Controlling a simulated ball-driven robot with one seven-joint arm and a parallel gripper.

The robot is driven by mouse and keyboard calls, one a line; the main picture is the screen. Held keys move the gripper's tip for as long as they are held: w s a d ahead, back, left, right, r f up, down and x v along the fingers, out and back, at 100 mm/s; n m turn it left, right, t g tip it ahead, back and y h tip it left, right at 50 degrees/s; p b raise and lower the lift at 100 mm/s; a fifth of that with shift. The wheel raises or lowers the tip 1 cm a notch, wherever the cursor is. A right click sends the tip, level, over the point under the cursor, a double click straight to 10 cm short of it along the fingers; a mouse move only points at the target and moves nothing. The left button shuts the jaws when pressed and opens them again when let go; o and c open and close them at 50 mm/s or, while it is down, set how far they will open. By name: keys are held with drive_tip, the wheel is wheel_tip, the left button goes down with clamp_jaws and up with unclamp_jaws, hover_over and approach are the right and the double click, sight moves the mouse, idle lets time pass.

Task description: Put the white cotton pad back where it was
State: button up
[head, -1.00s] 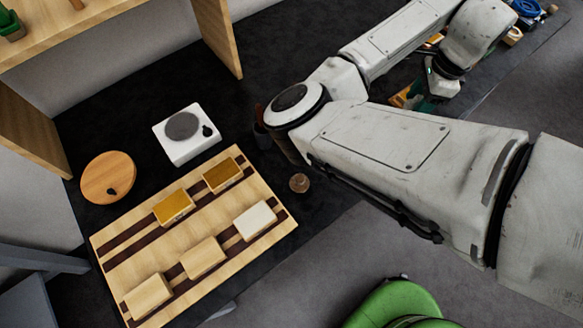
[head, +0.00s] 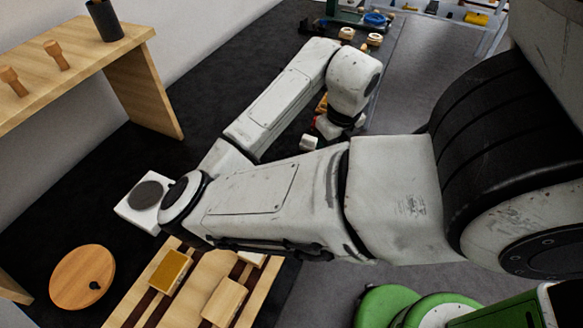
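My gripper (head: 335,128) hangs below my wrist over the dark worktop, right of centre; its fingers are too small and covered to read. A small white piece (head: 310,142) shows just below and left of it, touching or close to it. I cannot tell whether this is the cotton pad or whether it is held. On the striped wooden board (head: 150,300) at lower left, a pale cream-white block (head: 250,258) peeks out from under my arm, mostly hidden. A plain wood block (head: 223,302) and an ochre-topped block (head: 167,271) sit beside it.
A white device with a grey disc (head: 148,195) and a round wooden lid (head: 82,277) stand left of my arm. A wooden shelf (head: 145,85) rises at upper left. Small items (head: 374,39) lie at the far end. A green stool (head: 390,308) is at lower right.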

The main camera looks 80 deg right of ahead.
drive_tip(key=w+f, duration=0.2)
drive_tip(key=w+d+f+p, duration=0.1)
drive_tip(key=w+f, duration=0.1)
drive_tip(key=w, duration=0.1)
drive_tip(key=w+f, duration=0.2)
drive_tip(key=w, duration=0.1)
drive_tip(key=shift+d+f, duration=0.35)
drive_tip(key=shift+w+d+f+p, duration=0.1)
drive_tip(key=shift+w+f+p, duration=0.25)
drive_tip(key=shift+w+f, duration=0.25)
drive_tip(key=shift+s+f, duration=0.1)
drive_tip(key=shift+f, duration=1.4)
drive_tip(key=shift+f, duration=0.2)
drive_tip(key=o, duration=0.9)
drive_tip(key=shift+o, duration=0.2)
